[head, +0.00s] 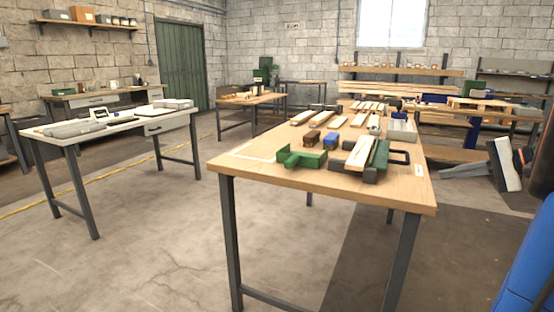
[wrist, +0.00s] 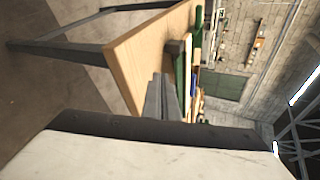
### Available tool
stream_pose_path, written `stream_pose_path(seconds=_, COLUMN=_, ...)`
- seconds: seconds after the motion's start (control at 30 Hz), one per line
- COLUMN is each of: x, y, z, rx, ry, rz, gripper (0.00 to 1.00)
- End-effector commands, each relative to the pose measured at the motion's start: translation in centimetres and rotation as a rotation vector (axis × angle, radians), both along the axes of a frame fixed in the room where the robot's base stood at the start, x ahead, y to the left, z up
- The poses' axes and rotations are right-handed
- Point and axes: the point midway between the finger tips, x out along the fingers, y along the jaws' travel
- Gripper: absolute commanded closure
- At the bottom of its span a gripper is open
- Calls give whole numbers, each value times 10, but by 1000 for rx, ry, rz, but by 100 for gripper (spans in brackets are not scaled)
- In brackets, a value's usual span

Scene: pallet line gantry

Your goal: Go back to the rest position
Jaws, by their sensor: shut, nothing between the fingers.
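My gripper (head: 443,171) shows at the right of the head view, pointing left toward the right side of the wooden table (head: 330,187). It is apart from the table's things and holds nothing. In the wrist view my gripper (wrist: 160,88) has its two dark fingers together. Beyond them are the tabletop (wrist: 135,50) and a green thing, with the picture turned on its side.
The wooden table carries a green fixture (head: 300,158), pale wood strips (head: 360,153) and several small blocks. A white-topped bench (head: 105,127) stands at the left. Pallet-like wood stacks (head: 385,88) are at the back. The floor between bench and table is clear.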

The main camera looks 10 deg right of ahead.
Motion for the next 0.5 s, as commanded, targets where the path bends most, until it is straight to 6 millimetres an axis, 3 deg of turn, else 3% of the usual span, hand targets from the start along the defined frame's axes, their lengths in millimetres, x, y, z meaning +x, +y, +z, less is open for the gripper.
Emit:
stream_pose_path(seconds=0.2, x=-6, y=87, z=-25, rx=-118, ry=107, rz=109, gripper=100)
stream_pose_path(seconds=0.5, x=-44, y=186, z=-68, rx=-337, ry=224, rz=260, gripper=100)
